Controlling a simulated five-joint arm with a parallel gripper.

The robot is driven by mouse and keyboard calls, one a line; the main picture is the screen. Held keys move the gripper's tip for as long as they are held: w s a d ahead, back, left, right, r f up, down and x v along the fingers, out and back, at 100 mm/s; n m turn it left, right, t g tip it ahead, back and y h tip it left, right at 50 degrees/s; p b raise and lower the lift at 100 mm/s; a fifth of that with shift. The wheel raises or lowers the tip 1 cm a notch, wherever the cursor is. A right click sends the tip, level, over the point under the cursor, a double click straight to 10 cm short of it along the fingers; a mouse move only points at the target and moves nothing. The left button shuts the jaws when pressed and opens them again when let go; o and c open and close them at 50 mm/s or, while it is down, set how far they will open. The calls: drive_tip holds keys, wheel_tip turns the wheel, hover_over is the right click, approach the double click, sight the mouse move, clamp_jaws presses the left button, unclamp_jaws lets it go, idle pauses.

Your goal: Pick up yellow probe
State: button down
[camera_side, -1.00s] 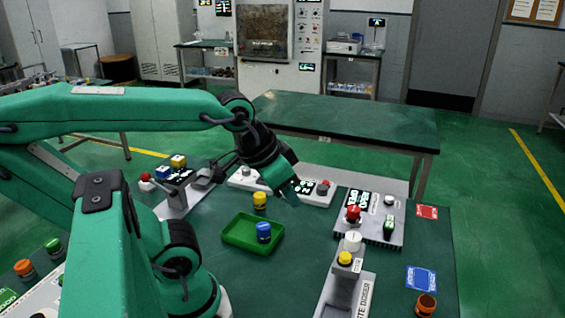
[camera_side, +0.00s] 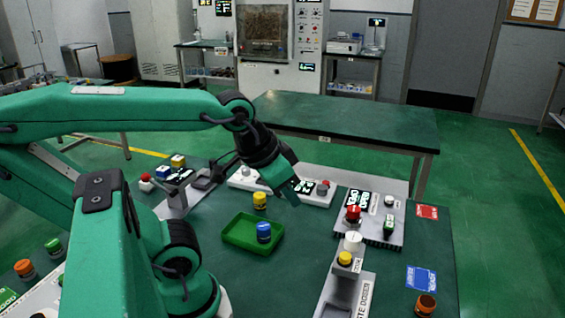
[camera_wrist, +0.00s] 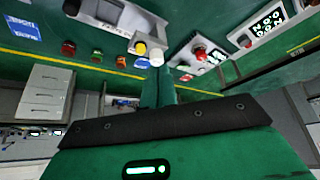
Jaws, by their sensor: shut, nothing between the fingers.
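Several yellow-topped pieces show in the side view, and I cannot tell which one is the yellow probe. One yellow cylinder (camera_side: 260,200) stands at the back edge of the green tray. Another yellow-topped piece (camera_side: 345,258) sits on the grey paste doser at the front; it also shows in the wrist view (camera_wrist: 140,48).
The green tray (camera_side: 238,243) holds a blue cylinder (camera_side: 264,232). A panel with a red button (camera_side: 353,213) lies to the right, near a red card (camera_side: 427,212) and a blue card (camera_side: 421,279). The paste doser (camera_side: 352,290) stands at the front. Bare table shows between tray and doser.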

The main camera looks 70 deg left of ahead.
idle(0.4)
drive_tip(key=c, duration=0.9)
unclamp_jaws()
drive_tip(key=shift+o, duration=0.2)
